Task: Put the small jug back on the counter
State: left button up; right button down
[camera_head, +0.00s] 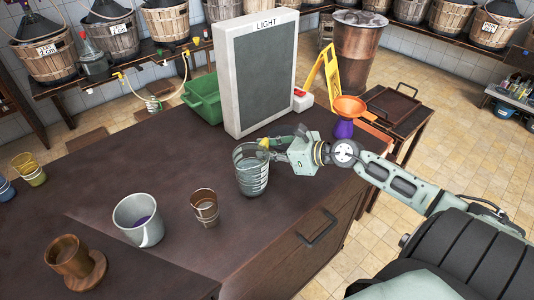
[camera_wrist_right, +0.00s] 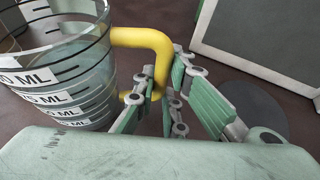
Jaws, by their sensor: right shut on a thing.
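The small jug is a clear glass measuring jug (camera_head: 251,172) with dark graduation lines and a yellow handle. In the head view it is upright over the right part of the dark brown counter (camera_head: 120,165). My right gripper (camera_head: 274,147) comes from the right and is shut on the handle. In the right wrist view the jug (camera_wrist_right: 60,75) fills the upper left, and the gripper's fingers (camera_wrist_right: 160,90) close around the yellow handle (camera_wrist_right: 147,40). The jug's base is hidden there, and I cannot tell whether it touches the counter. My left gripper is not in view.
A light box (camera_head: 262,75) stands behind the jug, with a green crate (camera_head: 203,98) beside it. An orange funnel (camera_head: 349,109) is at the right.

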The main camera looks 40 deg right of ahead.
jog(key=shift+w+f, duration=0.15)
jog(key=shift+f, duration=0.1)
jog(key=shift+f, duration=0.1)
jog(key=c, duration=1.8)
grip_release()
jog(key=shift+f, duration=0.15)
jog(key=shift+r, duration=0.3)
jog(key=shift+s+d+f, duration=0.1)
jog(key=shift+s, duration=0.3)
jog(key=b+v, duration=0.1)
jog(key=v, duration=1)
jog(key=shift+s+d+r+b, duration=0.1)
jog(key=shift+s+r+b, duration=0.1)
jog(key=shift+b, duration=0.15)
